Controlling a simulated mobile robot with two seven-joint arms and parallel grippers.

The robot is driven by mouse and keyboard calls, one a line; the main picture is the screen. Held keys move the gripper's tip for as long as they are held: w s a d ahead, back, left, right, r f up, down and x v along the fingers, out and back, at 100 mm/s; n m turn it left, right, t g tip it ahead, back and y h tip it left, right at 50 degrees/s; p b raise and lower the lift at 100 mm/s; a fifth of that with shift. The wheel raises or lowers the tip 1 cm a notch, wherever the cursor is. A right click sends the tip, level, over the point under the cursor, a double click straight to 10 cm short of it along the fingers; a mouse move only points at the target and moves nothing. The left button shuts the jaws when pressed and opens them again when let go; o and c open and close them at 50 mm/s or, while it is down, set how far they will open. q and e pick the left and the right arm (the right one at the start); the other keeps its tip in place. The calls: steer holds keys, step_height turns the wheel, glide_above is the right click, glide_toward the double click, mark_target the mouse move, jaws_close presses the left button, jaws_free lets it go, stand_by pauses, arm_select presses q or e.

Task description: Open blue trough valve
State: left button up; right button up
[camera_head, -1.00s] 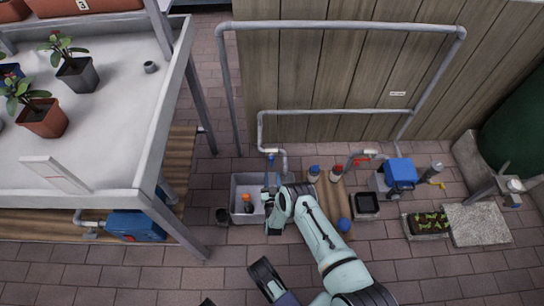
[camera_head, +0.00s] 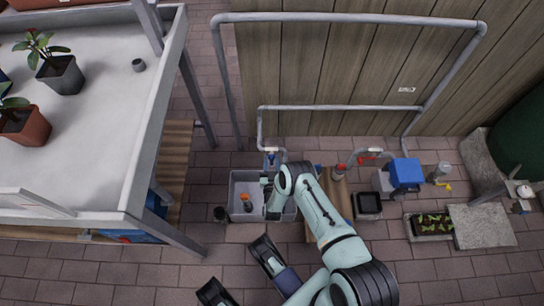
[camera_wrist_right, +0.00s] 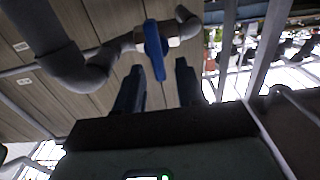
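In the right wrist view the blue handle (camera_wrist_right: 155,48) hangs from a white valve body, just beyond the fingertips and slightly left of the middle of the gap. My right gripper (camera_wrist_right: 160,78) is open, with nothing between its two dark fingers. In the head view the right gripper (camera_head: 267,183) is over the trough, below the valve, partly hidden by its own wrist. I see no contact with the handle. My left gripper is not clearly visible.
A red-topped bottle (camera_head: 340,171) stands on the wooden board to the right, with a blue pump (camera_head: 404,173) beyond. A white plant table (camera_head: 95,150) fills the left. Pipes run along the wooden wall (camera_head: 330,75).

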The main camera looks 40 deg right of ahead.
steer(key=shift+w+d, duration=0.1)
stand_by(0.3)
jaws_close()
steer(key=shift+w+a+f+n, duration=0.25)
steer(key=shift+f+n, duration=0.15)
steer(key=shift+n, duration=2.55)
steer(key=shift+w+a+f+n, duration=0.1)
steer(key=shift+a+f+n, duration=0.25)
steer(key=shift+n, duration=2.55)
steer(key=shift+w+a+f+n, duration=0.2)
steer(key=shift+f+n, duration=0.3)
steer(key=shift+n, duration=2.45)
steer(key=shift+d+n, duration=0.1)
steer(key=shift+n, duration=0.2)
